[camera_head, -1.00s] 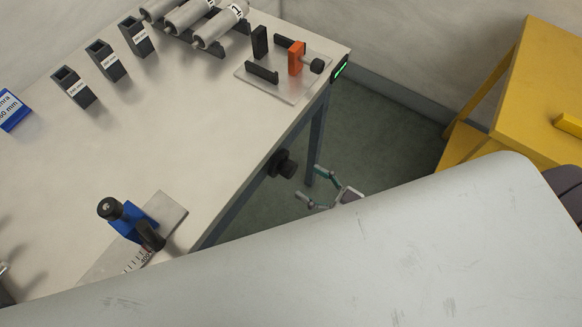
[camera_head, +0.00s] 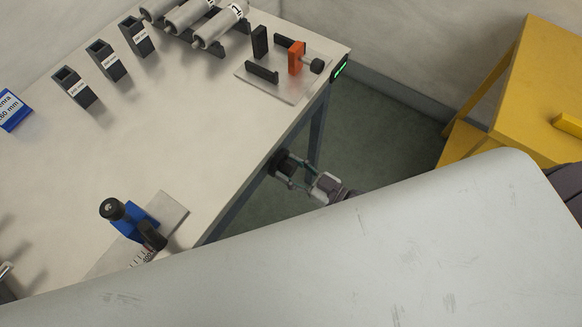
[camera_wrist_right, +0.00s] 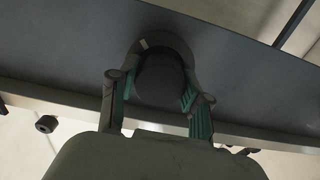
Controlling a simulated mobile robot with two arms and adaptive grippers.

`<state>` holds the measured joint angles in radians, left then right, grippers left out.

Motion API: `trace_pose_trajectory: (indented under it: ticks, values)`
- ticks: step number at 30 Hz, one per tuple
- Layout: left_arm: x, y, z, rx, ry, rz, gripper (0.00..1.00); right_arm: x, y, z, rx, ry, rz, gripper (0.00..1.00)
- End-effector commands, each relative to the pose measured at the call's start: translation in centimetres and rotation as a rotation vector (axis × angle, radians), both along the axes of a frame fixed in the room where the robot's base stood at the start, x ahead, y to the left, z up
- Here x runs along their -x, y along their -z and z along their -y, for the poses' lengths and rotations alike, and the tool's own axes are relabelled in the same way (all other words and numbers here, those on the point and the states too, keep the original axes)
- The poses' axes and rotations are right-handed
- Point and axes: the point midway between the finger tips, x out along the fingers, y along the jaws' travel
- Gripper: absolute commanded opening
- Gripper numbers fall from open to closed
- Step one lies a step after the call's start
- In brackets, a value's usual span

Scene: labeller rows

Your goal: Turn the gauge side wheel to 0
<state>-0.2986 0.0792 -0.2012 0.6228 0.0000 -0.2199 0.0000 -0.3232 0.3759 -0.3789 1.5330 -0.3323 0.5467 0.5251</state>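The black side wheel (camera_head: 277,161) sits on the side of the table below its right edge. In the right wrist view, its round knob (camera_wrist_right: 160,78) stands out from a wider disc with a pale mark (camera_wrist_right: 144,44) at its upper left. My right gripper (camera_head: 287,173) is at the wheel, with its two fingers (camera_wrist_right: 160,90) on either side of the knob. A small gap shows at the left finger; contact at the right finger is unclear. The blue gauge block (camera_head: 137,222) with black knobs stands on a plate with a scale (camera_head: 143,259), partly hidden. My left gripper is not seen.
A plate with an orange clamp (camera_head: 296,58) is at the table's far right corner, near a green-lit display (camera_head: 341,68). Rollers (camera_head: 220,24) and dark labelled holders (camera_head: 107,60) stand at the back. A yellow stand (camera_head: 540,85) is at right. A large pale panel hides the foreground.

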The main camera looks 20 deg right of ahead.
Motion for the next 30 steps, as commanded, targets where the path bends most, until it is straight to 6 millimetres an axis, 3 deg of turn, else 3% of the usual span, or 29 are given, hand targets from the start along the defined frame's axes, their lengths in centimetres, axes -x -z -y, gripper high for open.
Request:
trace_pose_trajectory:
  ticks: [1,3,16,30]
  values:
    - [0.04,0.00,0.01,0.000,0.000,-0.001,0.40,0.02,0.00,0.01,0.000,0.000,0.000,0.23]
    - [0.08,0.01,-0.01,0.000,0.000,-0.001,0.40,0.01,0.00,0.02,0.000,0.000,0.000,0.13]
    - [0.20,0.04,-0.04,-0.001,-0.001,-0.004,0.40,0.02,0.02,0.00,0.079,0.000,0.062,0.13]
    - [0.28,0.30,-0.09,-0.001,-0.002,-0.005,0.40,0.00,0.07,0.03,0.402,0.001,0.312,0.13]
